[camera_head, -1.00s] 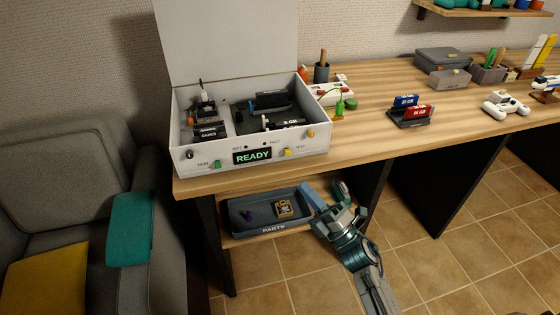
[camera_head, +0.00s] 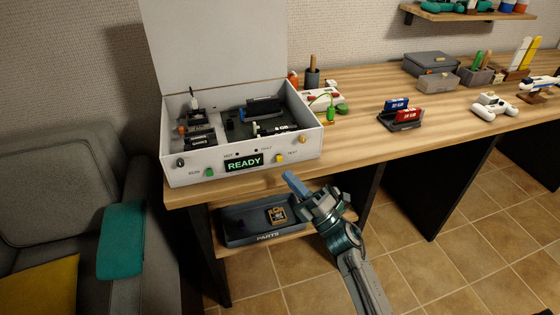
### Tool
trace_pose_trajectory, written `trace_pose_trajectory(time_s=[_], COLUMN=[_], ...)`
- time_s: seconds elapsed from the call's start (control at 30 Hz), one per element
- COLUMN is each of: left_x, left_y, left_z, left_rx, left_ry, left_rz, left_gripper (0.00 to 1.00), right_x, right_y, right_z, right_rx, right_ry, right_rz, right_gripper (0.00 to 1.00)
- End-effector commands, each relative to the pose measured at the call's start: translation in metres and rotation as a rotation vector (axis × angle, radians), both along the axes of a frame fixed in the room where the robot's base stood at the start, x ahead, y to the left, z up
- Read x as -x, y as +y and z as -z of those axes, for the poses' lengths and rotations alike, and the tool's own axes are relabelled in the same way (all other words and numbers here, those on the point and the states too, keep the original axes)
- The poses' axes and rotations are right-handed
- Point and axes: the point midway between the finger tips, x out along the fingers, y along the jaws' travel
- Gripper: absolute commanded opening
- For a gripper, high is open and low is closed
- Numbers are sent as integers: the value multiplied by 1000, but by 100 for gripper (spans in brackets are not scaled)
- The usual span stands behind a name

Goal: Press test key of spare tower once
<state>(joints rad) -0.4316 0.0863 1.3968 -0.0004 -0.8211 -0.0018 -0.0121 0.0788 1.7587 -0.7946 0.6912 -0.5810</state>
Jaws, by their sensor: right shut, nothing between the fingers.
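The spare tower is an open white box (camera_head: 230,165) on the left end of the desk, its lid raised, with dark parts inside. A lit display (camera_head: 244,162) on its front reads READY in green. The yellow test key (camera_head: 280,158) is right of the display, beside small lettering that looks like TEST. A green key (camera_head: 210,172) is left of the display. My right gripper (camera_head: 290,177) is shut and empty, its blue tips just below and right of the yellow key, apart from it. My left gripper is not in view.
A PARTS tray (camera_head: 232,238) lies on the shelf under the desk, below the tower. A power strip (camera_head: 335,97), a rack of blue and red modules (camera_head: 402,122) and a white controller (camera_head: 494,104) are on the desk. A grey armchair (camera_head: 55,190) stands left.

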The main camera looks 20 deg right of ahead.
Motion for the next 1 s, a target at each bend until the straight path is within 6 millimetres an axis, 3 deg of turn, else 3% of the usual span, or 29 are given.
trace_pose_trajectory(time_s=[0.3,1.0], left_x=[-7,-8], left_y=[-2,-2], left_z=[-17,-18], left_rx=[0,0], left_ry=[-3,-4], left_rz=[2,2], left_gripper=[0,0], right_x=[-28,-30], right_y=[1,1], right_z=[1,0], right_rx=[1,0], right_ry=[1,0], right_rz=[0,0], right_gripper=[0,0])
